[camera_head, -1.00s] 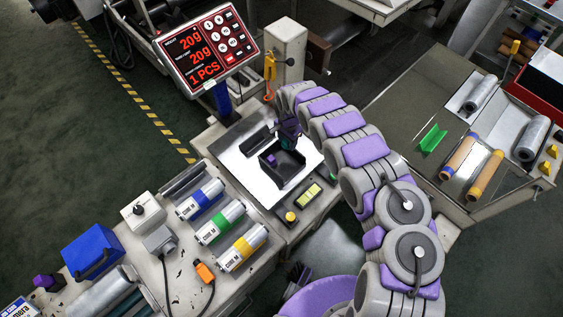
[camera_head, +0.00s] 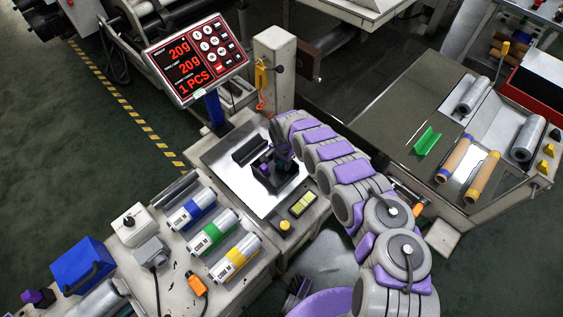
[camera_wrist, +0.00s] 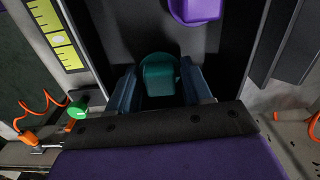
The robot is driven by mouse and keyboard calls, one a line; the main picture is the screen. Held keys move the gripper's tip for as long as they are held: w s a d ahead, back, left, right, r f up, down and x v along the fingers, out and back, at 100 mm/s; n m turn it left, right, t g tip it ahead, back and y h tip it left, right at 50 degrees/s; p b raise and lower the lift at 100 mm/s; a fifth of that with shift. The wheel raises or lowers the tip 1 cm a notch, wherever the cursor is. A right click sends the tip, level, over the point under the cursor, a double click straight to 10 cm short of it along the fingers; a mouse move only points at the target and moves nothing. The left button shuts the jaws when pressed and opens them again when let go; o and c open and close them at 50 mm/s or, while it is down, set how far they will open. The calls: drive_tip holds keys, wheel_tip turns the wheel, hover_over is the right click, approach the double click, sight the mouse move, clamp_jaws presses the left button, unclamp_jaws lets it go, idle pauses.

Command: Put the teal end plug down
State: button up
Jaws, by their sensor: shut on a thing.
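The teal end plug (camera_wrist: 160,75) is between the two blue-grey fingers of my gripper (camera_wrist: 161,90) in the wrist view. My gripper is shut on it. In the head view my gripper (camera_head: 284,158) is low at the black tray (camera_head: 268,184), and the plug is mostly hidden there. The tray stands on the pale weighing plate (camera_head: 230,179). A purple end plug (camera_wrist: 196,9) lies in the tray, apart from the teal one, at the top of the wrist view. Whether the teal plug touches the tray floor I cannot tell.
The scale display (camera_head: 195,58) reads 20g, 20g and 1 PCS. A dark channel-shaped piece (camera_head: 249,149) lies beside the tray. A yellow-green panel (camera_head: 303,204) and a yellow button (camera_head: 285,226) are in front. Labelled rolls (camera_head: 212,232) lie at left.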

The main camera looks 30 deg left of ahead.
drive_tip(key=shift+s+a+f, duration=0.1)
drive_tip(key=shift+a+f, duration=0.05)
drive_tip(key=shift+a, duration=0.1)
drive_tip(key=o, duration=0.5)
drive_tip(key=shift+a+f, duration=0.15)
drive_tip(key=shift+f, duration=0.05)
drive_tip(key=o, duration=0.3)
drive_tip(key=shift+a+f, duration=0.15)
drive_tip(key=shift+a, duration=0.3)
drive_tip(key=shift+o, duration=1)
drive_tip(key=shift+d+r, duration=0.3)
drive_tip(key=shift+d, duration=0.3)
drive_tip(key=shift+r, duration=0.25)
wheel_tip(320, 180, up, 12)
drive_tip(key=p, duration=0.3)
drive_tip(key=shift+a+f, duration=0.25)
drive_tip(key=shift+a, duration=0.05)
